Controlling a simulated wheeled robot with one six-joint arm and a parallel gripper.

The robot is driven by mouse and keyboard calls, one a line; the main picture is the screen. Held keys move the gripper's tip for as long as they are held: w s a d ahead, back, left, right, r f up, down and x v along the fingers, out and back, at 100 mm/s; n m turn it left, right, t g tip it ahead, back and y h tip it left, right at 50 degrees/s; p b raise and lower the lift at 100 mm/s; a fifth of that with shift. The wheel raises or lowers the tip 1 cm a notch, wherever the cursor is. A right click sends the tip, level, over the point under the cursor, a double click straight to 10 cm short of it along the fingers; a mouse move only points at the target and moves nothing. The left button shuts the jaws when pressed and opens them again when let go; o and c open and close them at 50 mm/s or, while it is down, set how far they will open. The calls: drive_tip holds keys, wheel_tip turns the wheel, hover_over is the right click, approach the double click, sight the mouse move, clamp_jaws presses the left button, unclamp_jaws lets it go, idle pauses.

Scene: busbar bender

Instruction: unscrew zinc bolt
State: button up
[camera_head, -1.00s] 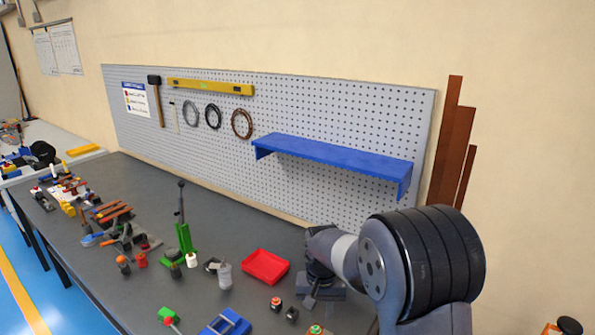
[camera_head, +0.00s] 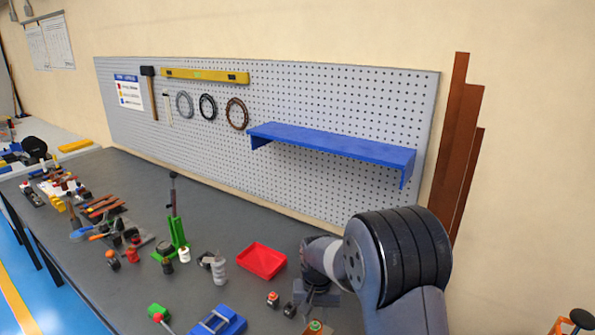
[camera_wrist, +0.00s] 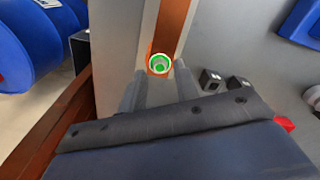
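In the wrist view a round grey piece ringed in green (camera_wrist: 160,64), possibly the zinc bolt, sits on an orange-brown strip. It lies just beyond my gripper (camera_wrist: 160,82), between the lines of its two fingers. The fingers are spread apart with nothing visibly held between them. I cannot tell whether they touch the ringed piece. In the head view my arm reaches down at the right of the bench, and its own links hide most of the fingers and the spot below them.
A red tray (camera_head: 262,261), a green stand (camera_head: 174,235) and a blue piece (camera_head: 218,322) are on the grey bench. Two small dark blocks (camera_wrist: 210,79) lie right of my fingers. A blue spool (camera_wrist: 30,50) is at left. A blue shelf (camera_head: 335,142) projects from the pegboard.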

drive_tip(key=shift+f, duration=0.7)
drive_tip(key=shift+c, duration=0.5)
clamp_jaws()
